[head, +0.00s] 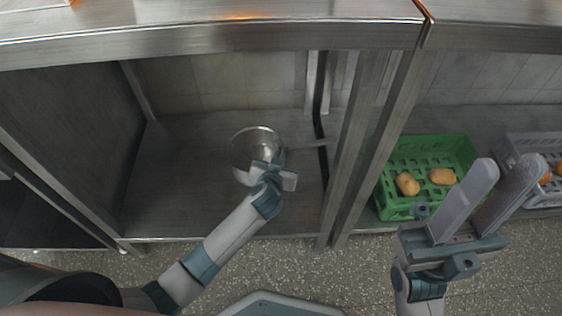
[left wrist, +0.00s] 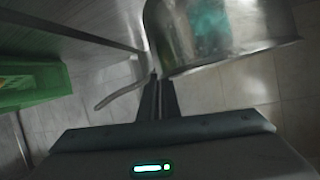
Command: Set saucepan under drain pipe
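The saucepan (head: 240,146), a shiny metal pan, is inside the left bay of the steel bench, over the lower shelf. Its handle (head: 310,146) points right. My left gripper (head: 274,172) is at the pan's front right side. In the left wrist view the left fingers (left wrist: 157,88) are close together, their tips at the edge of the saucepan (left wrist: 215,35) near the handle (left wrist: 120,93), and appear shut on it. I cannot tell whether the pan touches the shelf. No drain pipe can be made out for certain. My right gripper (head: 507,170) is open and empty.
The lower shelf (head: 170,190) is bare around the pan. Steel posts (head: 350,150) stand right of it, and the bench top (head: 200,40) is above. A green crate (head: 400,150) with potatoes and a grey crate (head: 515,142) stand in the right bay.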

